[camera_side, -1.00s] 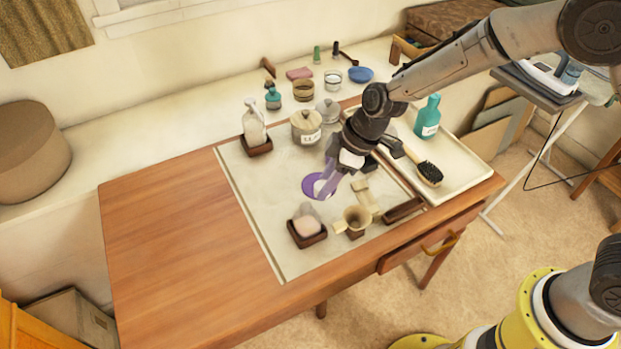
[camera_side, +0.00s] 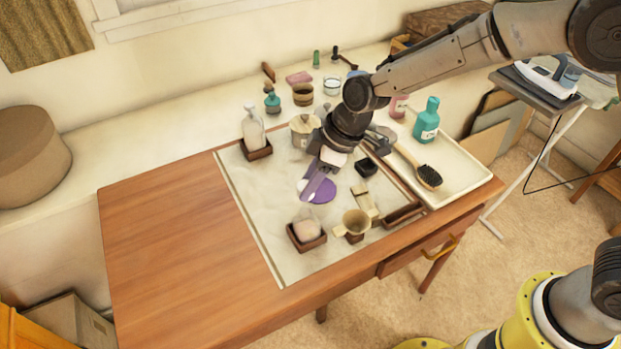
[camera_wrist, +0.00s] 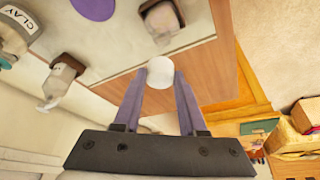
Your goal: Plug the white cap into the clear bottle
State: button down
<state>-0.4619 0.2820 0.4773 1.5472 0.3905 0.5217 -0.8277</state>
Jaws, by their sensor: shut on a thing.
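My gripper (camera_side: 312,189) has purple fingers and is shut on the white cap (camera_wrist: 160,71), a short pale cylinder between the fingertips in the wrist view. In the side view the cap is a small white patch by the fingers, above or near a purple disc (camera_side: 324,191); the height gap is unclear. A translucent pale bottle (camera_side: 253,131), which looks like the clear bottle, stands upright in a brown holder at the mat's back left. It also shows in the wrist view (camera_wrist: 61,77), left of the cap and apart from it. Its mouth is not clear.
A pinkish-white object (camera_side: 307,229) sits in a brown dish at the front. A clay jar (camera_side: 301,130) is behind my gripper. The left tabletop (camera_side: 180,230) is clear.

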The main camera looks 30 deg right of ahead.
send_over(301, 215)
jog(key=d, duration=0.2)
jog(key=shift+s+f, duration=0.1)
jog(key=shift+f, duration=2.25)
jog(key=shift+f, duration=0.9)
dwell(2.1)
jog(key=shift+c, duration=1.9)
grip_release()
jog(key=shift+c, duration=0.4)
jog(key=v, duration=0.7)
